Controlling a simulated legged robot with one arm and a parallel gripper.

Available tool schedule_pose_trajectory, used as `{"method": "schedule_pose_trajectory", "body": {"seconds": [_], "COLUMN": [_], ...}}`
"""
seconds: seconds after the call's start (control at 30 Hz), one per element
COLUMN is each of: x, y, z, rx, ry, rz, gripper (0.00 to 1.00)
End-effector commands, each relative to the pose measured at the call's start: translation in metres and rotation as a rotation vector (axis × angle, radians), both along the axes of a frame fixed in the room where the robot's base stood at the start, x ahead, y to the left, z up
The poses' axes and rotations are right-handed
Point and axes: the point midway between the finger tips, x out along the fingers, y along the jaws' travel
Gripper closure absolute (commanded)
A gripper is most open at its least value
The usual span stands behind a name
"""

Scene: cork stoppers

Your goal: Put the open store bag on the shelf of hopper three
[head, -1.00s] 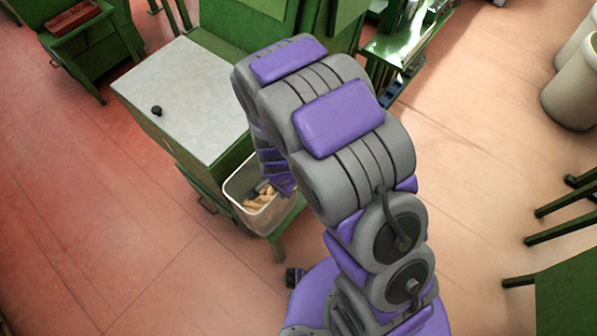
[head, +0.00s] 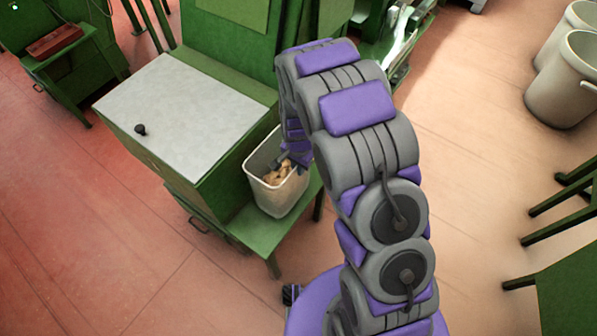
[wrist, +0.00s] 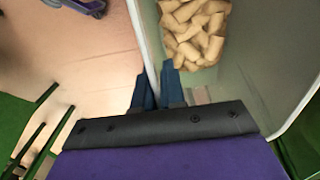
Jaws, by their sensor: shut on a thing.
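A pale, open-topped container (head: 275,197) with tan corks (head: 279,172) inside is at the green shelf (head: 252,227) on the right side of a hopper. It looks upright over the shelf; I cannot tell whether its base rests there. My gripper (wrist: 159,82) is shut on the container's wall (wrist: 149,42), with one dark blue finger on each side. The corks (wrist: 193,32) lie beyond the fingers in the wrist view. In the head view my arm partly hides the container's right side and the gripper. I see no separate bag.
The hopper has a pale grey lid (head: 183,113) with a black knob (head: 140,129). Large pale bins (head: 565,80) stand at the right. A green table (head: 570,290) is at the lower right. Open red floor lies in front of the shelf.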

Motion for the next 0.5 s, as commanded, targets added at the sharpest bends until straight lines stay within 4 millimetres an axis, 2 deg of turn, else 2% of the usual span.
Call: {"method": "schedule_pose_trajectory", "body": {"seconds": [0.1, 0.2, 0.5], "x": [-0.001, -0.002, -0.001], "y": [0.0, 0.0, 0.0], "z": [-0.019, -0.029, -0.029], "rx": [-0.001, -0.001, 0.0], "ry": [0.004, 0.006, 0.004], "rz": [0.0, -0.001, -0.001], "gripper": [1.0, 1.0, 1.0]}}
